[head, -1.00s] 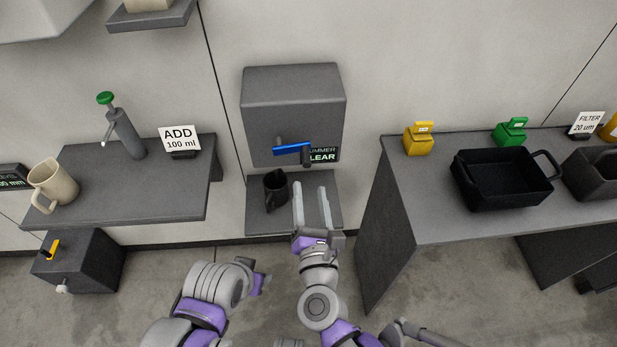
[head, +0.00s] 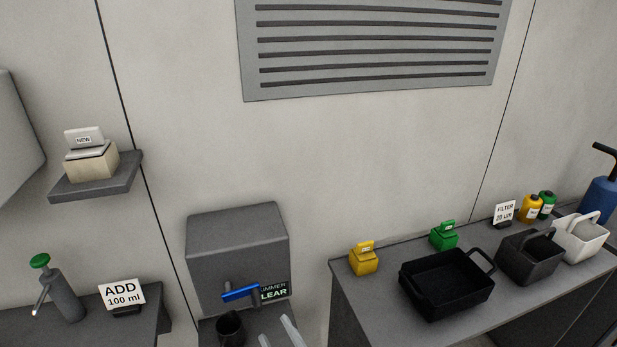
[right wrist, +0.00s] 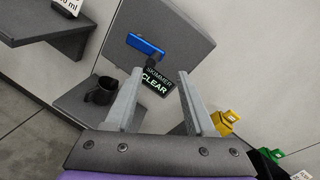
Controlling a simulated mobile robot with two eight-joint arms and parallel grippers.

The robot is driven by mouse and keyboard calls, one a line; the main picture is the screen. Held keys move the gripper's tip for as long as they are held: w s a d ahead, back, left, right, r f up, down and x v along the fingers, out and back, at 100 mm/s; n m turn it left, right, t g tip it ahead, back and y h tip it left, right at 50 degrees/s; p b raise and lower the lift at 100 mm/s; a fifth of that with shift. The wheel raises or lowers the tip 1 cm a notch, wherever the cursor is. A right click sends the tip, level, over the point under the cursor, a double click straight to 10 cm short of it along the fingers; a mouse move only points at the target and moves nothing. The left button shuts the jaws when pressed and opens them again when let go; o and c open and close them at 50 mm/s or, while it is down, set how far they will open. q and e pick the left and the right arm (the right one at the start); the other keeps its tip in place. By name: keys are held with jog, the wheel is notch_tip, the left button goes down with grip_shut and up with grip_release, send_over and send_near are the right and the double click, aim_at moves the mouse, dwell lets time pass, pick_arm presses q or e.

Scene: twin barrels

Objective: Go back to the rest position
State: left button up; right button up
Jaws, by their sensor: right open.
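My right gripper (head: 279,333) shows at the bottom edge of the head view, only its two light fingers in sight. In the right wrist view the right gripper (right wrist: 154,100) is open with nothing between its fingers. It is in front of the grey dispenser box (head: 237,250) with a blue lever (head: 240,292) and a "SKIMMER CLEAR" label (right wrist: 157,80). A black mug (head: 230,330) stands below the lever, to the left of the fingers and apart from them. My left gripper is not in view.
A right bench (head: 352,300) bears a yellow box (head: 364,258), a green box (head: 444,235), a black tray (head: 405,290) and baskets. On the left are a pump bottle (head: 63,298), an "ADD 100 ml" sign (head: 122,295) and a small wall shelf (head: 97,187).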

pick_arm(q)
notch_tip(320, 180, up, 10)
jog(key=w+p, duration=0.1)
jog(key=p, duration=0.6)
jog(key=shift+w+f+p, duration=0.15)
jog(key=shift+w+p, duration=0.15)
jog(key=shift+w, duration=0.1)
pick_arm(e)
jog(key=s+d+f+n+g+h, duration=0.1)
jog(key=s+d+n+g+h, duration=0.3)
jog(key=d+n, duration=0.8)
jog(key=s+d+f+n+g+h, duration=0.2)
jog(key=s+d+n+g, duration=0.3)
jog(key=d+n, duration=0.6)
jog(key=s+n+h, duration=0.1)
jog(key=s, duration=0.1)
jog(key=shift+s+d+n+h, duration=0.3)
jog(key=shift+s+d+h, duration=0.05)
jog(key=shift+h, duration=0.05)
jog(key=shift+w+a, duration=0.1)
